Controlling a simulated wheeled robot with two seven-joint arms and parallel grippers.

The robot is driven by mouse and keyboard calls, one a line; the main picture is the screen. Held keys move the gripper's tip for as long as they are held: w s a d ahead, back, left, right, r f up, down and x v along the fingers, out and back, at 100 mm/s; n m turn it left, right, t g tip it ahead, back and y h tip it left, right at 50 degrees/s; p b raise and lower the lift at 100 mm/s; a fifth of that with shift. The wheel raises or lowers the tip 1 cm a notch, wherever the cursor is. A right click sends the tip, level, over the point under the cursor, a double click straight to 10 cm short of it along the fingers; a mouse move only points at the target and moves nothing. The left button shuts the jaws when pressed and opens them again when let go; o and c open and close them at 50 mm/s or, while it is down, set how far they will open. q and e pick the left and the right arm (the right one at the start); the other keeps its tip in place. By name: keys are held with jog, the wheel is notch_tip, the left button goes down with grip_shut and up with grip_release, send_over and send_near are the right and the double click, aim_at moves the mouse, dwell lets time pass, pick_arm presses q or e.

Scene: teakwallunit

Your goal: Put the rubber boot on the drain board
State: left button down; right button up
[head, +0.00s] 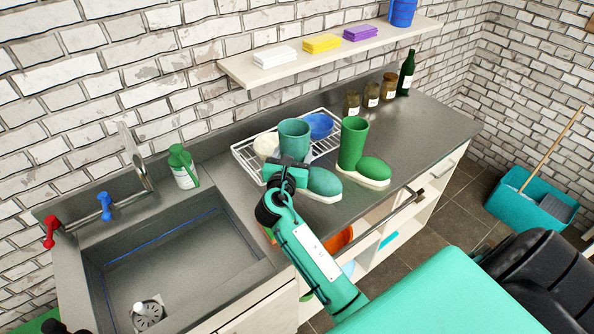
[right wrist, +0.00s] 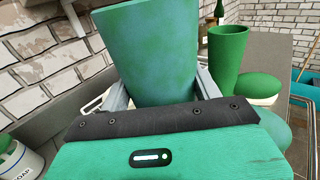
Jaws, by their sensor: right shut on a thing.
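Two rubber boots are in the head view. A teal-green boot (head: 294,135) stands upright, toe to the right, in front of the white wire drain board (head: 242,158). My right gripper (head: 287,172) is shut on its shaft; the right wrist view shows the shaft (right wrist: 160,50) between the fingers. I cannot tell whether its sole touches the counter. A brighter green boot (head: 352,140) stands on the counter to the right, also in the right wrist view (right wrist: 228,52). The drain board is partly hidden behind the held boot.
The drain board holds a white bowl (head: 266,146) and a blue dish (head: 319,125). A soap bottle (head: 183,167) stands left, beside the sink (head: 180,255). Several jars and a green bottle (head: 406,74) stand at the back right. A shelf (head: 330,52) hangs above. The counter's far right is clear.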

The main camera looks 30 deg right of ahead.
notch_tip(320, 180, down, 5)
jog(key=shift+r, duration=0.1)
notch_tip(320, 180, down, 4)
jog(key=shift+r, duration=0.25)
pick_arm(q)
jog(key=shift+w+r, duration=0.3)
jog(key=shift+w, duration=0.2)
pick_arm(e)
jog(key=o, duration=0.8)
jog(key=shift+f, duration=0.2)
jog(key=shift+c, duration=0.2)
jog(key=o, duration=0.4)
pick_arm(q)
jog(key=shift+s+f, duration=0.1)
pick_arm(e)
jog(key=shift+o, duration=0.2)
jog(key=shift+r, duration=0.2)
